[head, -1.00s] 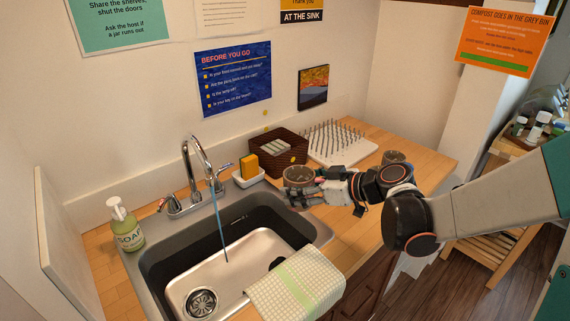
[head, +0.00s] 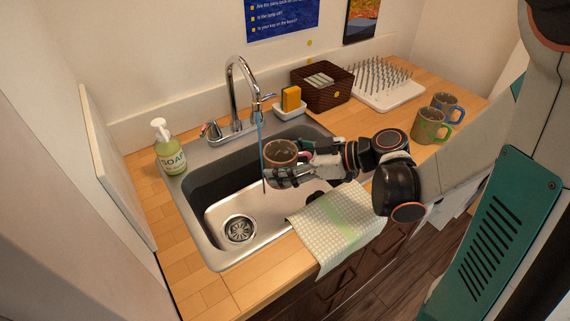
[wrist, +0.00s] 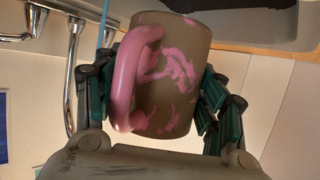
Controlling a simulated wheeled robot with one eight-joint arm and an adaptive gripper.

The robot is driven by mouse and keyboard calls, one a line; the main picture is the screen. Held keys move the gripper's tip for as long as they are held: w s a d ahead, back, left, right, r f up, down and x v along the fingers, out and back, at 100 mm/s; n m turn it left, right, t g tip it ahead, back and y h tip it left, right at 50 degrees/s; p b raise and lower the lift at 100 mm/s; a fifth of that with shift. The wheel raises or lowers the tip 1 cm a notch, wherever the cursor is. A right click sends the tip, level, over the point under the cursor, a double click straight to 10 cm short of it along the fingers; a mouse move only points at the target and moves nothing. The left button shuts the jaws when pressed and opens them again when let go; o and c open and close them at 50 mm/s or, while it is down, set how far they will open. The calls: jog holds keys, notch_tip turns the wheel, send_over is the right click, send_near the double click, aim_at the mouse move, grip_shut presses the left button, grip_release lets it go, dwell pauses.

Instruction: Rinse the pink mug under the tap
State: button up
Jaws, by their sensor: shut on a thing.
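The pink mug (head: 281,153) is mostly covered in brown grime, with pink patches and a pink handle (wrist: 137,75) in the wrist view. My gripper (head: 285,172) is shut around its body and holds it roughly upright, mouth up, above the right part of the sink. The tap (head: 240,95) is running, and a thin blue stream (head: 261,135) falls into the basin (head: 222,200). The stream passes close by the mug's left edge; I cannot tell whether it touches. In the wrist view green-padded fingers press both sides of the mug.
A soap bottle (head: 168,148) stands left of the sink. A sponge dish (head: 289,108), a basket (head: 321,92) and a spiked drying rack (head: 385,88) sit behind. A towel (head: 338,222) hangs over the front edge.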

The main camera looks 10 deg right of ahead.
jog(key=w+a+f+b, duration=0.1)
jog(key=w+a+f, duration=0.1)
jog(key=w, duration=0.9)
jog(key=shift+x, duration=0.75)
jog(key=shift+a+r, duration=0.1)
jog(key=shift+w+d+b, duration=0.15)
jog(key=shift+d+b, duration=0.2)
jog(key=shift+d, duration=0.25)
jog(key=shift+a, duration=0.15)
jog(key=shift+s+a, duration=0.2)
jog(key=shift+a, duration=0.25)
jog(key=shift+d, duration=0.15)
jog(key=shift+w+d, duration=0.2)
jog(key=shift+d, duration=0.25)
jog(key=shift+s+a, duration=0.1)
jog(key=shift+a, duration=0.15)
dwell(0.3)
